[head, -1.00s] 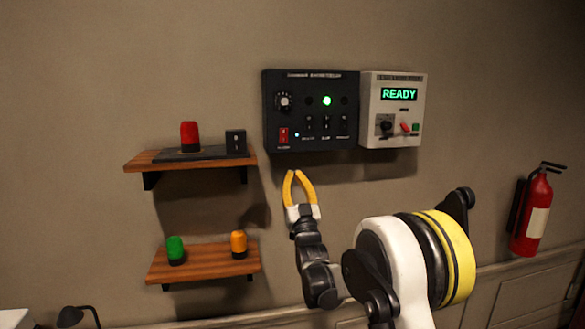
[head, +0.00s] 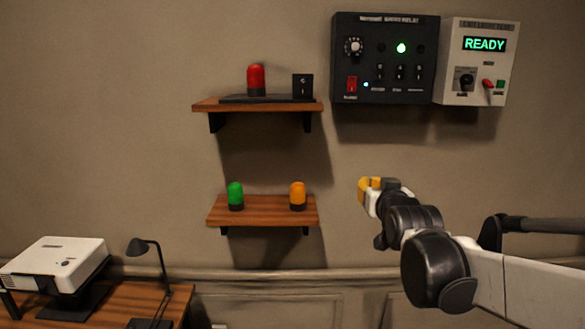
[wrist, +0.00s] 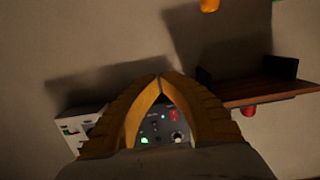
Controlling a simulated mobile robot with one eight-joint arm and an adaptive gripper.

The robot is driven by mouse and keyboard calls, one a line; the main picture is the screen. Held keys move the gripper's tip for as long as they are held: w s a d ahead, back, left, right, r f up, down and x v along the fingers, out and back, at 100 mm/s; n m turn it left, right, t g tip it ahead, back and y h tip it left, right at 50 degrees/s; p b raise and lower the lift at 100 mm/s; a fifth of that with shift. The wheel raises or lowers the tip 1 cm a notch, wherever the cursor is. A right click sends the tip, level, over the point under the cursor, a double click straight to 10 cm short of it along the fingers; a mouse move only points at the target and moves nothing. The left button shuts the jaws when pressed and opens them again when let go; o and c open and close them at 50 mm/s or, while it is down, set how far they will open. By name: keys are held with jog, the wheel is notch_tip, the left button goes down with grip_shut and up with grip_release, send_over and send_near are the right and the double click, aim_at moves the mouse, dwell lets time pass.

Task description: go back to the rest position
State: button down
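My gripper (head: 371,184) has yellow fingers and is in front of the bare wall, right of the lower shelf and below the black panel. In the wrist view, my gripper (wrist: 160,78) has its fingertips together with nothing between them. That view is upside down; the black panel (wrist: 150,120) shows through the gap behind the tips. In the head view the black panel (head: 385,85) has a lit green lamp, and the white box (head: 475,70) beside it reads READY.
An upper shelf (head: 212,104) holds a red lamp (head: 256,80) and a black switch box (head: 302,87). A lower shelf (head: 265,215) holds a green lamp (head: 235,195) and an orange lamp (head: 297,195). A projector (head: 60,262) and desk lamp (head: 150,250) stand on a desk at lower left.

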jog(key=s+f+g+b, duration=0.3)
jog(key=s+f+g, duration=0.1)
jog(key=s+f, duration=0.9)
jog(key=s+f+g+b, duration=0.4)
jog(key=s+f, duration=1)
jog(key=s, duration=0.5)
jog(key=shift+s+a+f+g, duration=0.2)
jog(key=shift+s+g, duration=0.1)
jog(key=shift+g, duration=0.4)
jog(key=shift+r, duration=0.1)
